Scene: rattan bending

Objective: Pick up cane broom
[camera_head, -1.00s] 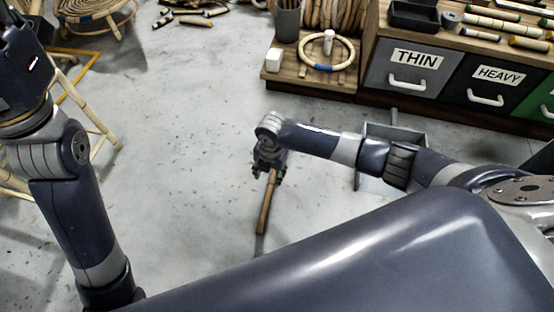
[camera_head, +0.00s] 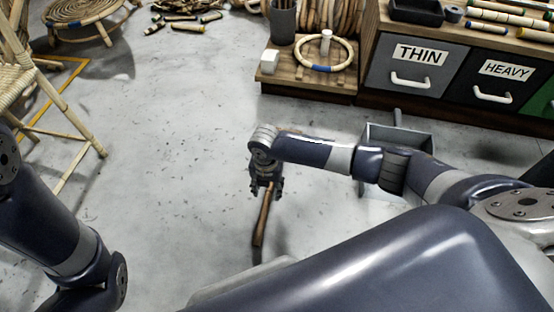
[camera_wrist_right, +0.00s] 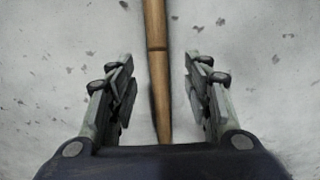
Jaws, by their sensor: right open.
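The cane broom shows as a brown wooden stick (camera_head: 262,225) on the grey floor, below my right gripper in the head view; its upper part is hidden under the gripper. My right gripper (camera_head: 266,189) is open and points down over the stick. In the right wrist view the stick (camera_wrist_right: 156,70) runs lengthwise between the two open fingers (camera_wrist_right: 160,95), with a gap on each side. No broom head shows in either view. My left gripper is out of view; only arm links show at the left.
A grey open metal bin (camera_head: 412,136) stands partly behind my right forearm. A wooden platform (camera_head: 285,76) with a cane ring (camera_head: 325,67) and drawers labelled THIN (camera_head: 412,70) and HEAVY (camera_head: 492,85) lie beyond. A rattan chair (camera_head: 60,110) stands left. The middle floor is clear.

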